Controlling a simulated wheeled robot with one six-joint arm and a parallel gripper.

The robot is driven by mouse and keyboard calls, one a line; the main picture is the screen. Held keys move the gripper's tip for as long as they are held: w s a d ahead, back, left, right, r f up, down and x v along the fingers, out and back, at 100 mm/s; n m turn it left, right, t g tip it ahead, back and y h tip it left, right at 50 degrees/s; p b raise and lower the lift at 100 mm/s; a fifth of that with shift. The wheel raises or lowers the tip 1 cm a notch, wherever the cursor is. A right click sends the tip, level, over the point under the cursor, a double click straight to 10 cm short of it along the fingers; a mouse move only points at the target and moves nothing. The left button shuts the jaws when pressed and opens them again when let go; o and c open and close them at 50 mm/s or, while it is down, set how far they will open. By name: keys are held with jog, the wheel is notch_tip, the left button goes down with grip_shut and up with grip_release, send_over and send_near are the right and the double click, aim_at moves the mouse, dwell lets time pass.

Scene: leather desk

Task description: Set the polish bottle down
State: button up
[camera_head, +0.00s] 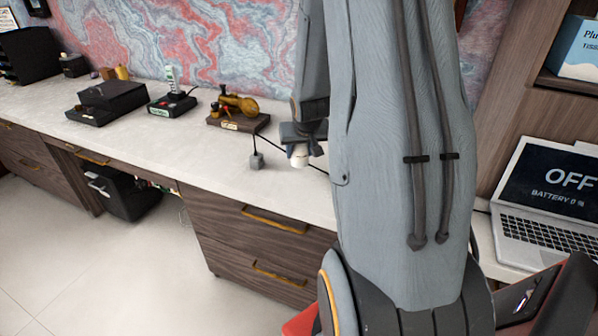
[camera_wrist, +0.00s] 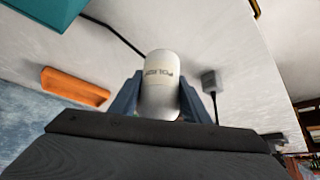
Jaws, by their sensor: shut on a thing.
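The polish bottle (camera_wrist: 160,85) is a white cylinder with dark lettering. In the wrist view my gripper (camera_wrist: 159,98) is shut on it, with one blue-grey finger on each side. In the head view the bottle (camera_head: 298,156) shows as a small white shape below my gripper (camera_head: 303,142), over the front part of the pale desk top (camera_head: 215,165). My arm hides part of the desk to the right. I cannot tell whether the bottle's base touches the desk.
A small grey block (camera_head: 257,161) on a dark cable lies close left of the bottle. Behind it stands a wooden base with a brass device (camera_head: 238,108). A black-based device (camera_head: 172,103) and a dark box (camera_head: 112,97) stand further left. A laptop (camera_head: 548,195) is at right.

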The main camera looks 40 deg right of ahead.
aim_at(300, 164)
jog(key=shift+f, duration=2.7)
jog(key=o, duration=1.2)
jog(key=shift+f, duration=0.1)
jog(key=shift+r, duration=0.25)
jog(key=p+v, duration=0.1)
jog(key=v, duration=1.1)
jog(key=s+a+n+g+y, duration=0.1)
jog(key=s+a, duration=0.3)
jog(key=a, duration=0.4)
jog(key=s+a+n+g+y, duration=0.1)
jog(key=s+a+n+g, duration=0.1)
jog(key=s+a, duration=0.3)
jog(key=s+a+n+g, duration=0.2)
jog(key=s+a, duration=0.3)
jog(key=a, duration=0.6)
jog(key=shift+a+r+y, duration=0.1)
jog(key=shift+a+y, duration=0.2)
jog(key=shift+y, duration=0.1)
